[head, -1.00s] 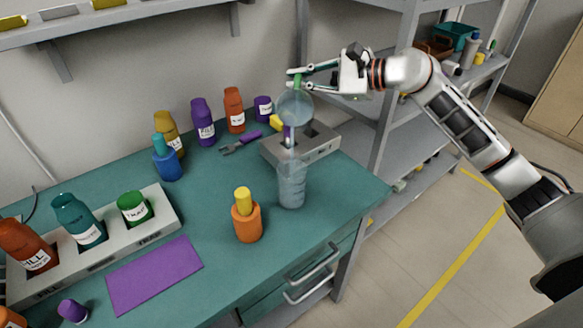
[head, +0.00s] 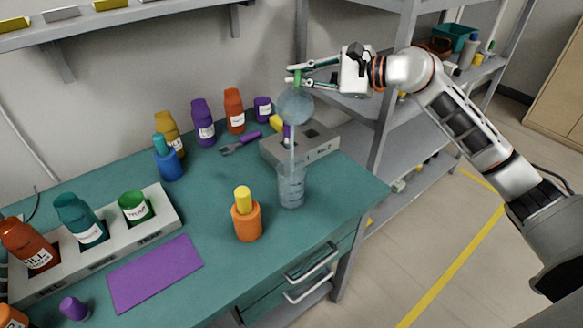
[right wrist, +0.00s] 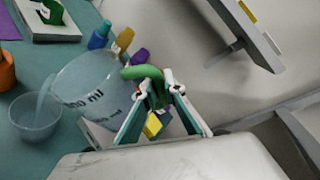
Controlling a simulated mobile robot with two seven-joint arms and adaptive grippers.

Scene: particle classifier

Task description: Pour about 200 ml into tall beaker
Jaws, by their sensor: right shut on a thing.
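A clear jug (head: 295,107) is tilted above the tall beaker, and a pale stream runs down from it. In the right wrist view the jug (right wrist: 88,82) shows an "ml" marking, partly cut by its tilt. The clear tall beaker (head: 291,188) stands upright on the bench near its right front edge; pale liquid is in it, its level hard to read. The right wrist view shows the beaker's open mouth (right wrist: 36,117) at the left, with the stream entering. My right gripper (head: 292,76) is shut on the jug's green handle (right wrist: 148,76). My left gripper is out of view.
A grey holder (head: 318,146) stands behind the beaker. An orange container with a yellow top (head: 247,219) stands to its left. Several labelled bottles line the wall, and a grey rack (head: 150,225) holds more at the left. A purple mat (head: 155,272) lies in front.

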